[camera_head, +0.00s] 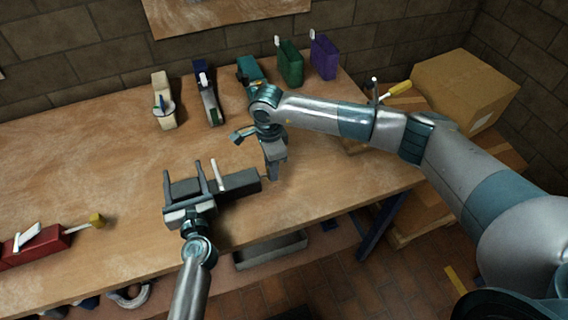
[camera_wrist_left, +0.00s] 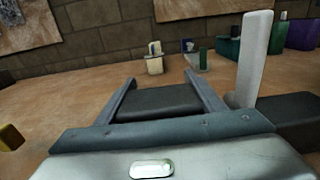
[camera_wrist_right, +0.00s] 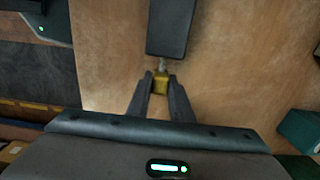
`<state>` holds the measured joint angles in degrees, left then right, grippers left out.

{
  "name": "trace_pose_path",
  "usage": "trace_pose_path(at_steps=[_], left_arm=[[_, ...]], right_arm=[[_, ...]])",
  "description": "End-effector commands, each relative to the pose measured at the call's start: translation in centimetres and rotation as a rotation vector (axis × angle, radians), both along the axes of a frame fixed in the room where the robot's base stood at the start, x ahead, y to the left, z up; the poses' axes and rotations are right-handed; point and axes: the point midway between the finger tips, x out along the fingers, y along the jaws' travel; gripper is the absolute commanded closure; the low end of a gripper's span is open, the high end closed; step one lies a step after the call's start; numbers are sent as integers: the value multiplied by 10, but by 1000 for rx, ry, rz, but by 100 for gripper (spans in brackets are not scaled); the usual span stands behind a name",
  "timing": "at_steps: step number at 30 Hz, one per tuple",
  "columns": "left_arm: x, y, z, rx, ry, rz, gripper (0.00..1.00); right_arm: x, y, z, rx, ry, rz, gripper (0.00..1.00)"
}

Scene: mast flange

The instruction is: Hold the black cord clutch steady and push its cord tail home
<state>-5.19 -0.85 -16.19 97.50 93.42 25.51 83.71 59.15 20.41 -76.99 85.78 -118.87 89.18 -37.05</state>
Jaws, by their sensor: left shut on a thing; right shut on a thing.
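The black cord clutch (camera_head: 240,182) lies on the workbench, its white lever standing up. My left gripper (camera_head: 195,172) is shut on its body, one finger on each side. The left wrist view shows the dark body (camera_wrist_left: 155,102) between the fingers and the white lever (camera_wrist_left: 255,60) to their right. My right gripper (camera_head: 273,177) points down at the clutch's right end. In the right wrist view its fingertips are shut on the yellow end of the cord tail (camera_wrist_right: 160,83). A short grey piece shows between this end and the black body (camera_wrist_right: 172,25). The head view hides the tail.
A red clutch (camera_head: 35,250) with a yellow tail end lies at the left. Cream (camera_head: 162,105), blue (camera_head: 208,105), teal, green (camera_head: 290,63) and purple (camera_head: 324,58) ones stand at the back. Cardboard boxes (camera_head: 465,85) stand at the right. The bench's front edge is close.

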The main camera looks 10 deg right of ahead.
Motion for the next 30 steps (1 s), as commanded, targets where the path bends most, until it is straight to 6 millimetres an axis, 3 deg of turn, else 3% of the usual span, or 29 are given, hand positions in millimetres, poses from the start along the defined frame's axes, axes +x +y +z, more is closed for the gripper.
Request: trace_pose_path(at_steps=[7, 8, 10, 22, 30], left_arm=[[0, -3, -1, 1, 1, -5, 72], [0, -3, -1, 1, 1, -5, 72], [0, -3, -1, 1, 1, -5, 72], [0, -1, 0, 0, 1, -2, 72], [0, -1, 0, 0, 1, -1, 72]], right_arm=[[-1, 4, 0, 6, 1, 2, 100], [-1, 4, 0, 7, 1, 2, 78], [-1, 4, 0, 6, 1, 2, 62], [-1, 2, 3, 4, 1, 1, 61], [0, 2, 28, 3, -1, 1, 61]])
